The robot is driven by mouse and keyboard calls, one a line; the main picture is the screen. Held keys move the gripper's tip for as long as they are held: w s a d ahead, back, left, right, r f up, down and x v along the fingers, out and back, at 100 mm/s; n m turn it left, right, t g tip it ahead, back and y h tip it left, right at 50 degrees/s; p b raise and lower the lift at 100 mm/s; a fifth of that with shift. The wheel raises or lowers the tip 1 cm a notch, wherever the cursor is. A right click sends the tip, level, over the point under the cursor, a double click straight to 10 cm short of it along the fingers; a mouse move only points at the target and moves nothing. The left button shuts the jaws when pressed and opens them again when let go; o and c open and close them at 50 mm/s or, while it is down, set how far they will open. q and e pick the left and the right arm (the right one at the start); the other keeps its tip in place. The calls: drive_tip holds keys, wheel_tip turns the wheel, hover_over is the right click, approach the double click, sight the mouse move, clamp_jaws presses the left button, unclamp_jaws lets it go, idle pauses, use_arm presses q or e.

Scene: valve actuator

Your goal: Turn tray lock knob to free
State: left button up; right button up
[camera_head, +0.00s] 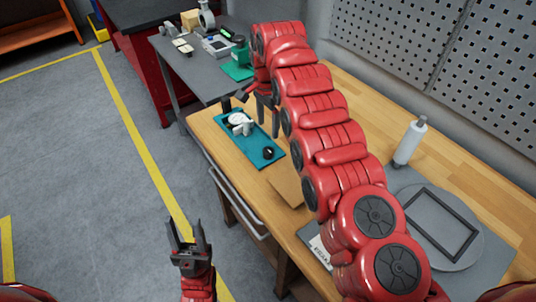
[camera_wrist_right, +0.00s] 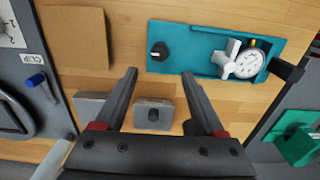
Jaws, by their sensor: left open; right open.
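The teal tray (camera_head: 262,157) lies on the wooden bench, with a round black knob (camera_head: 268,153) at its near end. In the right wrist view the knob (camera_wrist_right: 160,51) carries a small white mark. A white valve part with a dial (camera_wrist_right: 247,64) lies in the tray's recess. My right gripper (camera_wrist_right: 160,76) is open and empty, pointing down above the bench beside the tray. My left gripper (camera_head: 187,236) is open and empty over the floor.
A brown pad (camera_head: 286,187) lies near the tray. A white bottle (camera_head: 411,142) and a grey plate with a dark frame (camera_head: 440,222) stand at the right. A grey side table (camera_head: 190,66) holds a green device and small parts. My right arm hides part of the bench.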

sight(268, 149)
wheel_tip(268, 149, down, 10)
drive_tip(key=shift+f+p, duration=0.2)
drive_tip(key=shift+p, duration=0.45)
clamp_jaws()
